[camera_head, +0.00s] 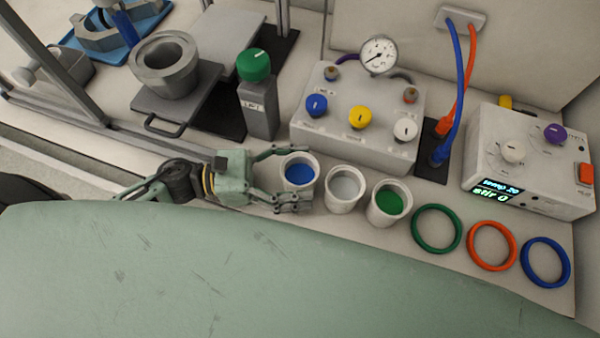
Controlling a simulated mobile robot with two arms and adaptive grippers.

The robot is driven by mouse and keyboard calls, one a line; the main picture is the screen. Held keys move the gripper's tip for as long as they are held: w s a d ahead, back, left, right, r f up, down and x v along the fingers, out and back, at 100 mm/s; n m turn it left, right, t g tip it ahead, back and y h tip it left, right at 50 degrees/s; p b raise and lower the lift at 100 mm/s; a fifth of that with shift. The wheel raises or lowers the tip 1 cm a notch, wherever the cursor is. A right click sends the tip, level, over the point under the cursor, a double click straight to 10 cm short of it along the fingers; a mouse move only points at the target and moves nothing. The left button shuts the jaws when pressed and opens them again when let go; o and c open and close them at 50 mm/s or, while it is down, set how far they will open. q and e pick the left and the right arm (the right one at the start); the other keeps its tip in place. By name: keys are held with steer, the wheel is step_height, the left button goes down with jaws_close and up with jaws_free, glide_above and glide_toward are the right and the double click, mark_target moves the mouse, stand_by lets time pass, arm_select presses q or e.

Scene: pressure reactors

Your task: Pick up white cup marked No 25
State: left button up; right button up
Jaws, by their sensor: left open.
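Three white cups stand in a row on the bench in the head view. The left cup (300,174) holds something blue, the middle cup (345,189) something pale grey or white, and the right cup (389,204) something green. I cannot read a number on any cup. My left gripper (304,175) comes in from the left, open, with one finger behind the left cup and the other in front of it. Whether the fingers touch the cup I cannot tell. My right gripper is not in view.
A control box with a gauge (378,54) and coloured knobs stands behind the cups. A green-capped block (257,108) stands behind my gripper. Green (437,229), orange (492,246) and blue (545,262) rings lie to the right. A stirrer unit (530,150) stands at the back right.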

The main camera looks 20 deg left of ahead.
arm_select(q)
steer(key=shift+d, duration=0.15)
steer(key=shift+c, duration=0.2)
steer(key=c, duration=1.4)
